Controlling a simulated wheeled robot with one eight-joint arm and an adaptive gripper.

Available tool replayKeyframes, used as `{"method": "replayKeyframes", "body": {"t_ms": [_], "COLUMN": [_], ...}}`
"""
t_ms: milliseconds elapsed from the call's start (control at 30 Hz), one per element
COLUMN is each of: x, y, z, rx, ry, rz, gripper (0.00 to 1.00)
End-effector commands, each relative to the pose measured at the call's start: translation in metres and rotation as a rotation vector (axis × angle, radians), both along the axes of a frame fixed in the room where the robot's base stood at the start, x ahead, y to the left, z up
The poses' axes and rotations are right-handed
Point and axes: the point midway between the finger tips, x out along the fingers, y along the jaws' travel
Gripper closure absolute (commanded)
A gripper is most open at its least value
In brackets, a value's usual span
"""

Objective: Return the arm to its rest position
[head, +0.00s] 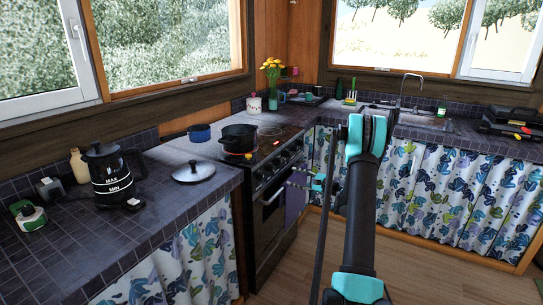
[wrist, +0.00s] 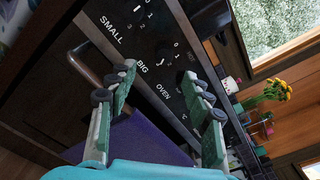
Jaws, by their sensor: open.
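My arm (head: 362,205) reaches up and forward through the middle right of the head view, with teal joints, and bends down toward the stove. My gripper (head: 290,178) is in front of the oven, near its control panel and door. In the wrist view my gripper (wrist: 163,80) has its two green-padded fingers spread apart with nothing between them. Behind the fingers are the dark stove panel (wrist: 150,60) with its knobs and the oven handle (wrist: 88,64). I cannot tell whether a finger touches the stove.
A purple towel (head: 294,207) hangs at the oven front, close to my gripper. A black pot (head: 239,137) stands on the stove (head: 262,205). A lid (head: 194,172) and a kettle (head: 108,176) are on the left counter. The wooden floor (head: 290,270) is clear.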

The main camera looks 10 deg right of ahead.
Motion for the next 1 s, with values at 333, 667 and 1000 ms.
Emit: {"method": "replayKeyframes", "body": {"t_ms": [333, 667, 1000], "x": [-0.069, -0.169, -0.291], "y": [0.066, 0.099, 0.101], "z": [0.036, 0.048, 0.041], "rx": [-0.417, -0.828, -1.242], "ry": [-0.037, -0.105, -0.197], "rz": [0.099, 0.242, 0.441], "gripper": [0.50, 0.50, 0.50]}}
